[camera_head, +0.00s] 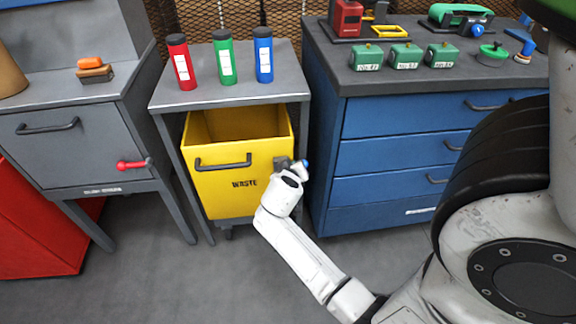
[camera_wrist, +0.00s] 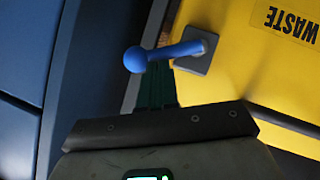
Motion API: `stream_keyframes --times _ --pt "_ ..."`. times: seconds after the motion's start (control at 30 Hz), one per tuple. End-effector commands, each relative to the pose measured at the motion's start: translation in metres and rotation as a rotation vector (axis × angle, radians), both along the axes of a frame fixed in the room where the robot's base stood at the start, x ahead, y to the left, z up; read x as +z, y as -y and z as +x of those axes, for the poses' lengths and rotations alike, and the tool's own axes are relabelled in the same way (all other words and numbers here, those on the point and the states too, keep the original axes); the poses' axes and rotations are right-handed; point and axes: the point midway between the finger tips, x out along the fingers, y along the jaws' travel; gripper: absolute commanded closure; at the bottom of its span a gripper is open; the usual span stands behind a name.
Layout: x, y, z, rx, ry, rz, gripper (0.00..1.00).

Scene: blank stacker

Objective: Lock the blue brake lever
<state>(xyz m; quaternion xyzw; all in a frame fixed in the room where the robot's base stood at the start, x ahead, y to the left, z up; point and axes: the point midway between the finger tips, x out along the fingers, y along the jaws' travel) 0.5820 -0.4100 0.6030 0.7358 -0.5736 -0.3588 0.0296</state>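The yellow waste bin (camera_head: 240,182) stands under a grey table. Its blue brake lever shows only as a small blue tip (camera_head: 306,163) at the bin's right front edge, mostly hidden by my gripper. In the wrist view the blue lever (camera_wrist: 172,52) has a round knob at the left and a grey mounting plate (camera_wrist: 196,58) at the right. My gripper (camera_wrist: 158,72) has its dark green fingers together in the middle, tips right at the lever near the knob. Nothing shows between the fingers. I cannot tell whether they touch the lever.
A blue drawer cabinet (camera_head: 400,160) stands close to the right of the bin. Red, green and blue cylinders stand on the grey table (camera_head: 205,98) above. A grey cabinet (camera_head: 75,150) is at the left. The floor (camera_head: 190,285) in front is clear.

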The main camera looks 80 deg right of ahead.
Motion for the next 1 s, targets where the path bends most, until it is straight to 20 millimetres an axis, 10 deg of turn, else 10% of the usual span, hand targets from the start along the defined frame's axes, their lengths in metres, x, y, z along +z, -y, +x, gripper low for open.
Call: stream_keyframes --times 1.0 --pt "-0.014 0.007 -0.017 -0.004 0.200 0.085 1.00"
